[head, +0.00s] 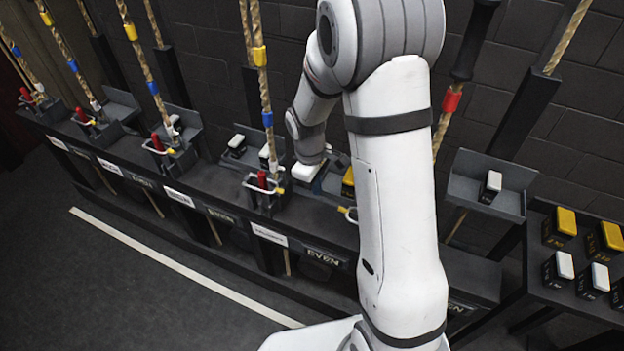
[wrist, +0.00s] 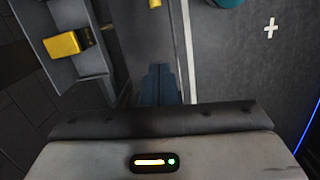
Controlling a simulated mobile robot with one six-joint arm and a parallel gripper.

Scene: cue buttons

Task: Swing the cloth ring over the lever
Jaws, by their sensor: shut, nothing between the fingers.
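My gripper (wrist: 160,78) shows in the wrist view with its dark blue fingers together and nothing between them. In the head view its fingers are hidden, and my white arm covers part of the rail. Several red levers stand along the rail in the head view. The nearest clear lever (head: 262,179) has a pale ring (head: 251,187) at it; I cannot tell whether the ring goes over it or only lies beside it. Another lever (head: 157,142) and one further left (head: 82,115) have similar rings. A yellow piece (head: 345,212) shows partly behind my arm.
In the wrist view a yellow-topped weight (wrist: 66,44) lies on a grey tray (wrist: 92,62) left of the fingers. Ropes (head: 258,20) rise along the wall. A stand with several weights (head: 560,222) is at the right. The floor before the white line (head: 180,262) is clear.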

